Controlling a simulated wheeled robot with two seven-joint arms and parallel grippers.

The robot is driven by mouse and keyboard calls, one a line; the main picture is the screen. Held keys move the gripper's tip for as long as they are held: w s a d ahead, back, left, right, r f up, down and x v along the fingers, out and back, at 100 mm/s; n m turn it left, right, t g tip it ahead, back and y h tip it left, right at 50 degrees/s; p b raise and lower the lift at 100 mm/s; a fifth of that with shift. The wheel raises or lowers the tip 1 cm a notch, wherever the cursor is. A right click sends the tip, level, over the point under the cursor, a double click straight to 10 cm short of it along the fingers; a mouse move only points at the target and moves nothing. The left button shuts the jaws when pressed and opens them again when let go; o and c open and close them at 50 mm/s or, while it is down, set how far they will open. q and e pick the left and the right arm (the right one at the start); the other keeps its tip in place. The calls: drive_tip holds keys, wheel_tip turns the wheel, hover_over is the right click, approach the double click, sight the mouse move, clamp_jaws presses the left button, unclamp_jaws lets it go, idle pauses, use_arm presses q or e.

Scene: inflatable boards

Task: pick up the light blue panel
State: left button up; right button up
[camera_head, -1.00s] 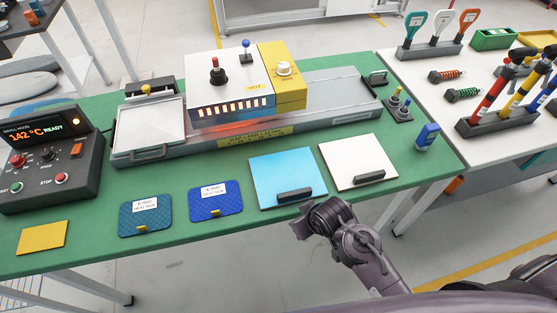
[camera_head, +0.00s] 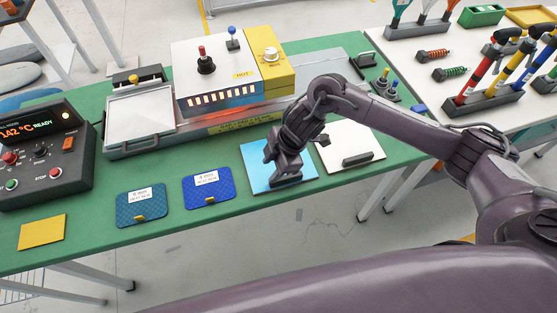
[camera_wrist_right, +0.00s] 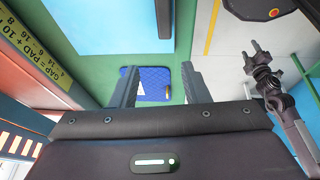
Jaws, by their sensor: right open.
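The light blue panel (camera_head: 257,158) lies flat on the green table, partly hidden by my right gripper. My right gripper (camera_head: 284,180) is over the panel's front part, where the dark handle is covered in the head view. In the right wrist view the light blue panel (camera_wrist_right: 100,22) fills the upper left, with its dark handle (camera_wrist_right: 163,18) at its right edge. There the right gripper (camera_wrist_right: 160,85) is open, with nothing between its fingers but a distant view of a blue pad. A gripper at the right of the wrist view, probably my left gripper (camera_wrist_right: 257,55), is too small to read.
A white panel (camera_head: 340,142) lies right of the blue one, partly behind my arm. Blue (camera_head: 208,187) and teal (camera_head: 141,204) pads lie to the left. The heater press (camera_head: 215,75) stands behind. The table's front edge is close to the panel.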

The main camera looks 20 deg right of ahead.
drive_tip(key=shift+g+h, duration=0.5)
drive_tip(key=d, duration=0.2)
drive_tip(key=d+r, duration=0.1)
drive_tip(key=d, duration=0.1)
drive_tip(key=shift+d, duration=0.4)
drive_tip(key=shift+s+d+f, duration=0.1)
drive_tip(key=shift+d, duration=0.15)
drive_tip(key=p+x, duration=0.1)
drive_tip(key=x, duration=0.3)
drive_tip(key=d+p+x, duration=0.1)
drive_tip(key=x, duration=0.2)
drive_tip(key=shift+f+p, duration=0.15)
drive_tip(key=shift+p, duration=0.15)
drive_tip(key=shift+f, duration=0.25)
drive_tip(key=shift+w, duration=0.2)
clamp_jaws()
